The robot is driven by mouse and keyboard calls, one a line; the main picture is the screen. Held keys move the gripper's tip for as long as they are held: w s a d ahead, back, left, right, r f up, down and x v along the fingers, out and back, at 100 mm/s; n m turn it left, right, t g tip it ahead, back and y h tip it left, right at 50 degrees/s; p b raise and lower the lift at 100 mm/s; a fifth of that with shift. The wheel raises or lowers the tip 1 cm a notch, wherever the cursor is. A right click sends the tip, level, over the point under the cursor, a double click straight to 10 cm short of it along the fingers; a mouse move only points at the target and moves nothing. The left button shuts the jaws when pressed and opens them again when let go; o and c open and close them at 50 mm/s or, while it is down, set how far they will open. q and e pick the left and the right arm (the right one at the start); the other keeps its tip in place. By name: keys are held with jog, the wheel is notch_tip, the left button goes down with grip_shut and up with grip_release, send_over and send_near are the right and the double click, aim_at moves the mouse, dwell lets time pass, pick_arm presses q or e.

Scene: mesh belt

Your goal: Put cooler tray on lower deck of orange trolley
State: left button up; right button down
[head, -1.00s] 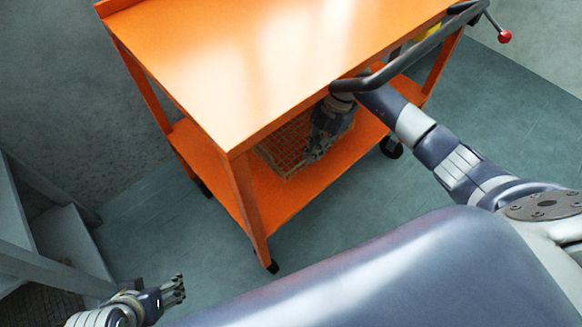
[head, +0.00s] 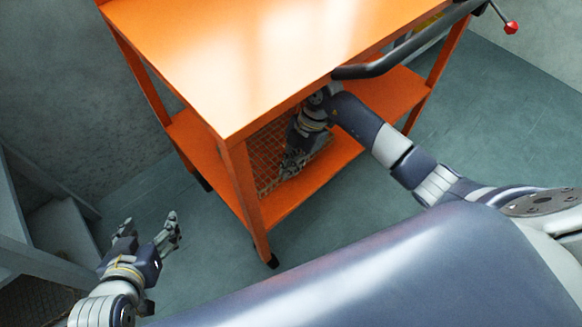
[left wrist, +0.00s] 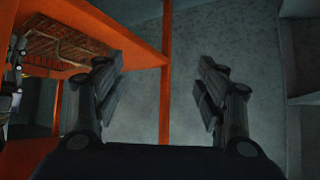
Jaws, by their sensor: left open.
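The cooler tray, a brown wire-mesh tray (head: 266,152), sits on the lower deck (head: 395,98) of the orange trolley (head: 230,60), partly hidden by the front post and upper deck. It also shows at upper left in the left wrist view (left wrist: 65,48). My right gripper (head: 290,168) reaches under the upper deck and is at the tray's right side; whether its fingers grip the tray is unclear. My left gripper (head: 148,226) is open and empty, left of the trolley and apart from the tray.
A dark push handle (head: 405,50) and a red-knobbed lever (head: 511,28) are at the trolley's right end. A grey shelf or stand (head: 60,230) is at the left, near my left gripper. Floor between it and the trolley is clear.

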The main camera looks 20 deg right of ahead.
jog(key=c, duration=1.8)
grip_release()
jog(key=shift+d+r, duration=0.1)
jog(key=shift+r, duration=0.15)
jog(key=p+v, duration=0.2)
jog(key=v, duration=0.4)
jog(key=shift+d+r, duration=0.1)
jog(key=shift+r, duration=0.1)
pick_arm(q)
jog(key=s+a+f+g, duration=0.1)
jog(key=s+f+g, duration=0.1)
jog(key=s, duration=0.3)
jog(key=s+a+f+g+y, duration=0.1)
jog(key=s+a+f+g, duration=0.1)
jog(key=s, duration=0.3)
jog(key=shift+s+a+f+g, duration=0.3)
jog(key=shift+f+g, duration=0.25)
jog(key=shift+g, duration=0.35)
pick_arm(e)
jog(key=shift+d+r, duration=0.1)
jog(key=shift+r, duration=0.2)
